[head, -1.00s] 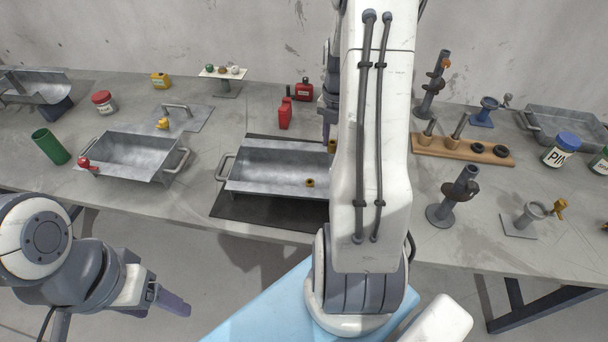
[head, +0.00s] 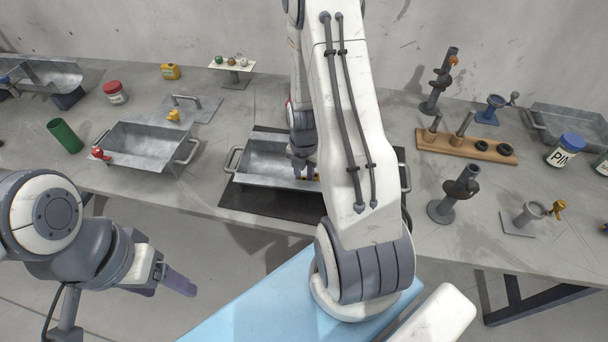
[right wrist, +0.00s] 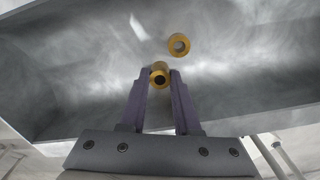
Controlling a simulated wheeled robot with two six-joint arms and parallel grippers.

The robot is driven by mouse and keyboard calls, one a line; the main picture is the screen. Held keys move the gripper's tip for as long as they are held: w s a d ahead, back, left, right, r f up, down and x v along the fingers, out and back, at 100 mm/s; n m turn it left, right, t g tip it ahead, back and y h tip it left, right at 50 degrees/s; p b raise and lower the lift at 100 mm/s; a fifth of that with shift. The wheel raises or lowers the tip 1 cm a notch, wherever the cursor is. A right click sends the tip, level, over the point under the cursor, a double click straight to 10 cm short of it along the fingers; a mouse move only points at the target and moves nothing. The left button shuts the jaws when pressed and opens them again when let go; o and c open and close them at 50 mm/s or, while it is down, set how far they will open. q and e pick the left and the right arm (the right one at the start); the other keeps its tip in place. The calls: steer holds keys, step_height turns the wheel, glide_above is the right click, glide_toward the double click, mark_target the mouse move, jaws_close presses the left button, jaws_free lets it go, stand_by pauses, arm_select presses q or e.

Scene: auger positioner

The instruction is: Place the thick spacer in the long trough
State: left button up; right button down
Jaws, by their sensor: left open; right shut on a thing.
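A grey metal trough (head: 262,158) with end handles stands on a dark mat at the table's middle; my right arm covers its right part. My right gripper (head: 303,176) is over the trough. In the right wrist view my right gripper (right wrist: 160,82) is shut on a thick yellow spacer (right wrist: 159,74) at its fingertips, with the trough (right wrist: 90,75) around it. A second yellow ring (right wrist: 178,45) lies in the trough just beyond it. I cannot tell whether the held spacer touches the floor. My left gripper (head: 176,281) is open and empty before the table.
Another open trough (head: 145,150) with a red tap stands to the left, near a green cylinder (head: 65,136). A wooden rack (head: 465,147) with pegs and black rings, and a dark post stand (head: 455,195), are to the right.

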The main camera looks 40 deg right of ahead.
steer(key=shift+f, duration=0.1)
steer(key=shift+f, duration=0.1)
steer(key=c, duration=0.6)
jaws_free()
